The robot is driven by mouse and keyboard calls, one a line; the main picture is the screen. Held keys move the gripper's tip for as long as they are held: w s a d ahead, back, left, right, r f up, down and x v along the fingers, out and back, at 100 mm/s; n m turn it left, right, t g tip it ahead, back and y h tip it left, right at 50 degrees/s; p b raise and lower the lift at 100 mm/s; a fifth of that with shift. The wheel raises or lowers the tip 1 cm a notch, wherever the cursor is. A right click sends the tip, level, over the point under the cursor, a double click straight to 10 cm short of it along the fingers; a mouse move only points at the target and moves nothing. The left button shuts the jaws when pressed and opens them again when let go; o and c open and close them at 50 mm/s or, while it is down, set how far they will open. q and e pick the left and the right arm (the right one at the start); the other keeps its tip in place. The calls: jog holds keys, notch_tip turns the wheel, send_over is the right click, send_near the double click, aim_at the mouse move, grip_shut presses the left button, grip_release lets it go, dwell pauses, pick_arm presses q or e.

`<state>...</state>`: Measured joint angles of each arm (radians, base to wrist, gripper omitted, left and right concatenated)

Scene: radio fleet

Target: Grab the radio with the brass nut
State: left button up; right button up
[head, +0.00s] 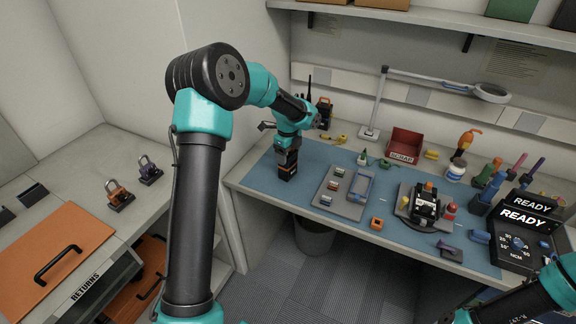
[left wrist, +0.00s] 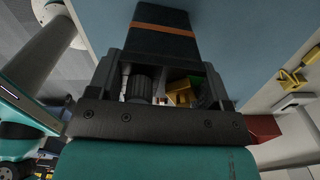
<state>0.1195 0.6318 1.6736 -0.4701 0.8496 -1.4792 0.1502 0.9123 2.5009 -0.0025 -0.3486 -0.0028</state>
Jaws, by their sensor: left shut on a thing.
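My left gripper (head: 287,152) is shut on a dark radio (head: 287,171) with an orange band, over the left part of the blue mat. In the left wrist view the radio (left wrist: 160,38) sits between the two fingers of my left gripper (left wrist: 160,78). Its top end faces the palm, with a dark ribbed knob and a brass-yellow piece (left wrist: 180,94) beside it. I cannot tell whether the radio touches the mat. Another dark radio with orange trim (head: 324,112) stands behind, at the back of the bench. My right gripper is out of view.
A grey tray with small parts (head: 341,207) lies right of the held radio. A dark device on a grey stand (head: 424,205), a red scrap bin (head: 404,144), a magnifier lamp (head: 489,93) and a READY display (head: 526,219) stand farther right. Two padlocks (head: 119,193) lie on the left counter.

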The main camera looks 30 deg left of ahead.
pick_arm(q)
jog(key=shift+c, duration=0.6)
jog(key=shift+r, duration=0.15)
jog(key=shift+r, duration=1.7)
jog(key=s+d+r, duration=0.1)
jog(key=s+d, duration=0.7)
jog(key=s, duration=0.5)
jog(key=shift+s+d+r, duration=0.15)
jog(key=shift+s+d, duration=0.05)
jog(key=shift+s, duration=0.1)
